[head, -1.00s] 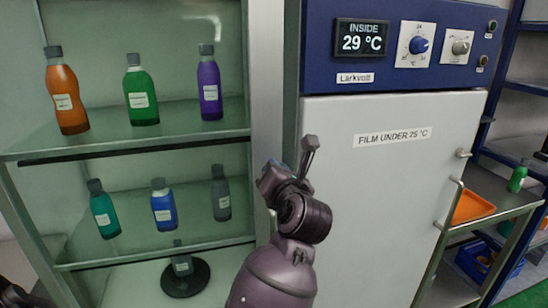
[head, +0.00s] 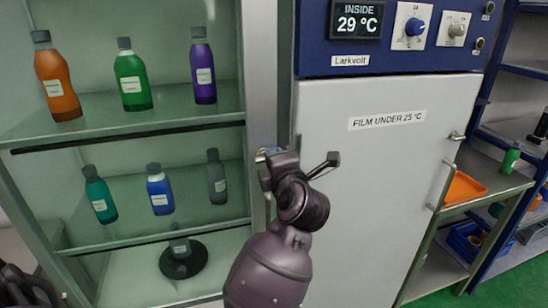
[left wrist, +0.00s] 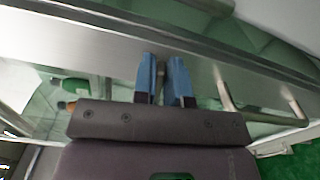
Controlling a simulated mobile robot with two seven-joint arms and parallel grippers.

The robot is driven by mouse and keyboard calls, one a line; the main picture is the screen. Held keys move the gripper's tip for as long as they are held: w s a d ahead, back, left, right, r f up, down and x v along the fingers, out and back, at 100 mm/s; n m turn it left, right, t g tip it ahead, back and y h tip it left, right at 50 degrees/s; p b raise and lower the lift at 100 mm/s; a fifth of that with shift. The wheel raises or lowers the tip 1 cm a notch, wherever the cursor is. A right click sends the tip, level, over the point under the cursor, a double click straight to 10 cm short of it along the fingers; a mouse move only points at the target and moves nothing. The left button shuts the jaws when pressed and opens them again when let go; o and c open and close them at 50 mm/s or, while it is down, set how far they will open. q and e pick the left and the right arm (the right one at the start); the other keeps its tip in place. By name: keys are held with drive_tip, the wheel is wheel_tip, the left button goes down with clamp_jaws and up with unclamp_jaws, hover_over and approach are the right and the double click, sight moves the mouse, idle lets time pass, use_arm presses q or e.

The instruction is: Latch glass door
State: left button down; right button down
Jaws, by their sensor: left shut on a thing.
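The glass-fronted cabinet (head: 125,120) stands at the left in the head view, with a pale metal upright (head: 263,70) along its right side. My left gripper (head: 265,156) is at this upright, its fingers mostly hidden by its own body. In the left wrist view its blue fingertips (left wrist: 167,70) are closed on a small metal piece (left wrist: 160,82), apparently the door latch, against the brushed steel frame (left wrist: 95,45). A curved metal handle (left wrist: 226,92) shows to the right of the fingers. Whether the latch is engaged cannot be told. My right gripper is not in view.
Several coloured bottles stand on the cabinet shelves, including an orange bottle (head: 57,80). A white-doored warming cabinet (head: 375,190) stands close on the right of my arm. Beyond it is a metal table with an orange tray (head: 464,187).

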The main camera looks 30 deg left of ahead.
use_arm(q)
drive_tip(key=shift+m, duration=0.7)
drive_tip(key=c, duration=1.2)
unclamp_jaws()
drive_tip(key=shift+f, duration=0.1)
drive_tip(key=shift+o, duration=0.2)
drive_tip(key=shift+d, duration=0.1)
